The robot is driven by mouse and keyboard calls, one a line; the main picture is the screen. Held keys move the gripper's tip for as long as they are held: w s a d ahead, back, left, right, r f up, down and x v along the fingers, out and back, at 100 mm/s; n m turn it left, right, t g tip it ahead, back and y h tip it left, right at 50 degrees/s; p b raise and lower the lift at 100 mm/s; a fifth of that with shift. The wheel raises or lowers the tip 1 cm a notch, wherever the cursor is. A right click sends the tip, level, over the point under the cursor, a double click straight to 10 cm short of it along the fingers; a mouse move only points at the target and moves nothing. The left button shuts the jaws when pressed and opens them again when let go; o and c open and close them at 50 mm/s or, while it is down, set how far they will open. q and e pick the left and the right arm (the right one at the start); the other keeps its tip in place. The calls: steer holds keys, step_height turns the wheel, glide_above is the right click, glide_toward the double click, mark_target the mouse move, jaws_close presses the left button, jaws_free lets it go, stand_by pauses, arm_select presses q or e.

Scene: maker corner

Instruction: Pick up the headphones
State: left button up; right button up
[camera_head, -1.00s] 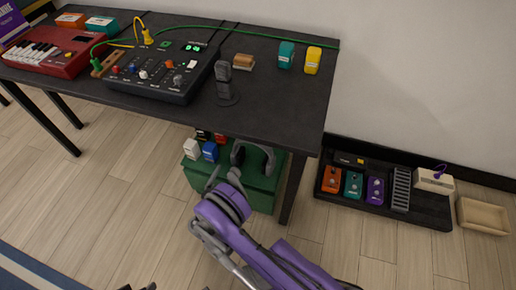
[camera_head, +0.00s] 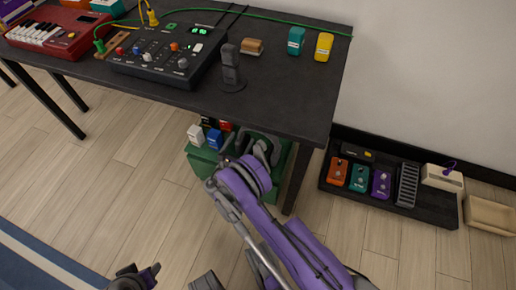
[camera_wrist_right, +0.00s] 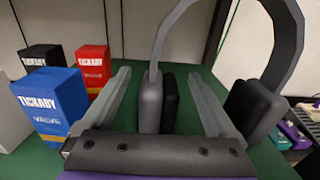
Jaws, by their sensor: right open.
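The grey headphones (camera_head: 268,148) stand on the green box (camera_head: 203,165) under the table, partly hidden by my right arm in the head view. In the right wrist view, the headphones' band (camera_wrist_right: 180,28) arches upward, with one ear cup near the middle and the other at right. My right gripper (camera_wrist_right: 158,82) is open, its fingers on either side of the nearer left ear cup (camera_wrist_right: 152,105). I see a gap on both sides of the cup. A dark part at the head view's bottom edge seems to be my left gripper (camera_head: 135,278); its jaws are unclear.
Blue (camera_wrist_right: 52,103), red (camera_wrist_right: 90,68) and black small boxes stand left of the headphones on the green box. The dark tabletop (camera_head: 285,105) is above, and its leg (camera_head: 297,180) stands close at right. A pedal board (camera_head: 425,212) lies further right. Floor at left is clear.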

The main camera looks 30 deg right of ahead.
steer(key=shift+x, duration=0.9)
jaws_close()
